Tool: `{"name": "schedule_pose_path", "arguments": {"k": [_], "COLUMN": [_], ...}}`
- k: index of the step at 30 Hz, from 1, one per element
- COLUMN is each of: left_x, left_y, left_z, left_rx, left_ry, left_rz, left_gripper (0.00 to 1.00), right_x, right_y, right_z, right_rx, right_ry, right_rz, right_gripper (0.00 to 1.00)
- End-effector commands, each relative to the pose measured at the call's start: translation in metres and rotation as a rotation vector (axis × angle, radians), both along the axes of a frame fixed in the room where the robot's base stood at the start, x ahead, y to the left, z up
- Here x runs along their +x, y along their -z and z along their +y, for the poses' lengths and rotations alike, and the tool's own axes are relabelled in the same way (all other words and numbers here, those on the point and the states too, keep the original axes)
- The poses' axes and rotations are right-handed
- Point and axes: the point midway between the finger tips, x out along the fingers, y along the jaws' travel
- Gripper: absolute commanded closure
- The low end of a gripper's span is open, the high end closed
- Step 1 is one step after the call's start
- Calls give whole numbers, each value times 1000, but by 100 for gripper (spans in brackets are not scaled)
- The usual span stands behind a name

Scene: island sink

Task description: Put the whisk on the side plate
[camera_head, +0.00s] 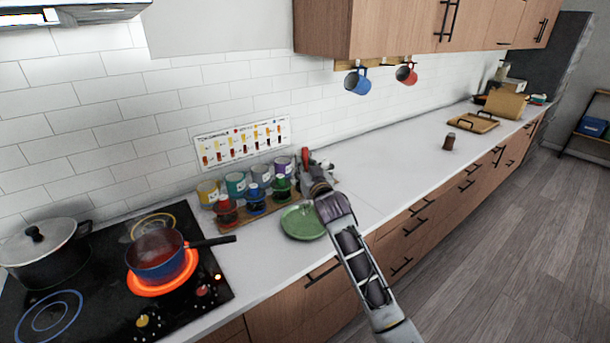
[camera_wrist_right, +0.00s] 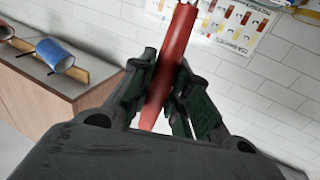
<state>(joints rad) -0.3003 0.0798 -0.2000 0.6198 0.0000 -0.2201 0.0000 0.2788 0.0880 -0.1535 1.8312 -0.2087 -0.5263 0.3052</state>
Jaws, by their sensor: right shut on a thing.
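The green side plate (camera_head: 302,222) lies flat on the white counter, with its right edge close to my right arm. My right gripper (camera_head: 317,178) is above the counter, just behind and to the right of the plate. In the right wrist view its fingers (camera_wrist_right: 168,100) are shut on a red handle, which I take to be the whisk (camera_wrist_right: 172,65). A small red part of the whisk (camera_head: 306,158) shows at the gripper in the head view. Its wire end cannot be made out. My left gripper is not in view.
Several colored cups and jars (camera_head: 256,200) stand on a wooden board behind and left of the plate. A blue pan (camera_head: 156,258) sits on a glowing burner, its handle pointing toward the plate. The counter to the right is mostly clear, with a brown jar (camera_head: 450,142).

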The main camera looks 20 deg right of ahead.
Motion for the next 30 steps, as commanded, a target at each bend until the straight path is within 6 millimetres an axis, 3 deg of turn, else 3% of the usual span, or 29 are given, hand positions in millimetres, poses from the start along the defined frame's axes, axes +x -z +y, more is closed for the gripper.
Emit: {"name": "schedule_pose_path", "arguments": {"k": [9, 24, 25, 30], "left_x": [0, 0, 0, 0], "left_y": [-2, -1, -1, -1], "left_z": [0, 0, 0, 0], "left_rx": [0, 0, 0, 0], "left_ry": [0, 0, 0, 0], "left_rz": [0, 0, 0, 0], "left_gripper": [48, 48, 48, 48], "right_x": [0, 0, 0, 0], "right_y": [31, 36, 36, 35], "right_z": [0, 0, 0, 0], "right_rx": [1, 0, 0, 0], "right_ry": [0, 0, 0, 0], "right_rz": [2, 1, 1, 1], "right_gripper": [100, 100, 80, 61]}}
